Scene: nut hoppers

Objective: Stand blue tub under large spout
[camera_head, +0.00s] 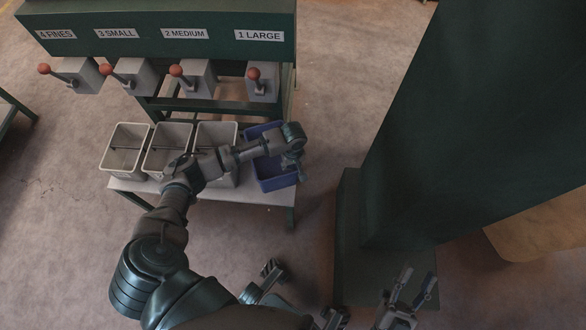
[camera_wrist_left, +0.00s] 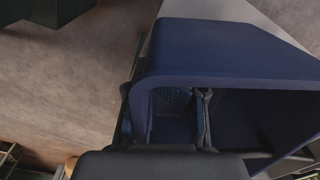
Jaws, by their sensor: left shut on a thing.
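The blue tub (camera_head: 277,184) is at the right end of the row of tubs, at the right end of the low bench; I cannot tell whether it rests on the bench. In the head view it appears below the large spout (camera_head: 264,88), a grey box with a red-knobbed lever. My left gripper (camera_head: 292,170) is shut on the blue tub at its right side, and my arm hides part of it. In the left wrist view the fingers straddle the wall of the blue tub (camera_wrist_left: 230,50). My right gripper (camera_head: 408,290) is open and empty at the bottom right.
Several pale divided tubs, including the leftmost one (camera_head: 113,160), stand left of the blue tub on the pale bench (camera_head: 215,190). The green hopper unit (camera_head: 165,25) is labelled fines, small, medium and large. A big dark green block (camera_head: 470,120) fills the right.

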